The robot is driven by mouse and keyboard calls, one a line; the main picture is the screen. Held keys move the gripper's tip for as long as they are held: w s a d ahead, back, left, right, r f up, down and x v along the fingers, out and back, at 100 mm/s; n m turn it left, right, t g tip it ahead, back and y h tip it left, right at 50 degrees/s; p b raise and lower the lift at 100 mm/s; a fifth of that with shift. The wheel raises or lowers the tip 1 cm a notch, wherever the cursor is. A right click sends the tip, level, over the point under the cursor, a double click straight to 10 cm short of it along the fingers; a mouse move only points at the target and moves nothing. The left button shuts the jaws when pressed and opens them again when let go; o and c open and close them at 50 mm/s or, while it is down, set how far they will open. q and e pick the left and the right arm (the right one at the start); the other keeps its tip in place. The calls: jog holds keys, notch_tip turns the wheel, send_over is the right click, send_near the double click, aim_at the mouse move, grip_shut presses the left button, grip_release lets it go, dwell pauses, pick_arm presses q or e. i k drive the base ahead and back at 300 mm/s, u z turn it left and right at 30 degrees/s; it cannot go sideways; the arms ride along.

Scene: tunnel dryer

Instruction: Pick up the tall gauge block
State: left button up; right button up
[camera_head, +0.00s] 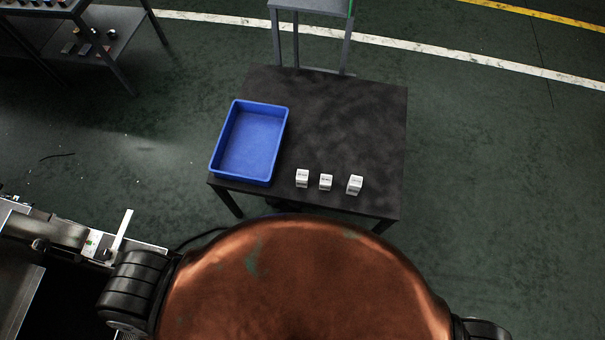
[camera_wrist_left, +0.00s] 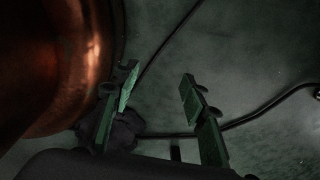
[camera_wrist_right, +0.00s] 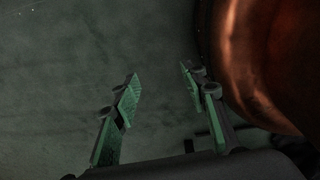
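Three small white blocks stand in a row near the front edge of a dark table (camera_head: 340,110) in the head view: a left block (camera_head: 302,178), a middle block (camera_head: 326,182) and a right block (camera_head: 355,185). The right block looks slightly taller than the others. Their markings are too small to read. My left gripper (camera_wrist_left: 158,92) is open and empty over the floor in the left wrist view. My right gripper (camera_wrist_right: 160,82) is open and empty over the floor in the right wrist view. Neither gripper shows in the head view.
An empty blue tray (camera_head: 250,143) sits on the table's left side, left of the blocks. The table's back and right are clear. A grey stand (camera_head: 312,8) is behind the table. A shelf (camera_head: 110,40) with small items is at the far left. A dark cable (camera_wrist_left: 255,113) runs along the floor.

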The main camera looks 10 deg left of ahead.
aim_at(354, 184)
jog(key=u, duration=0.3)
jog(key=k, duration=1)
jog(key=z, duration=0.3)
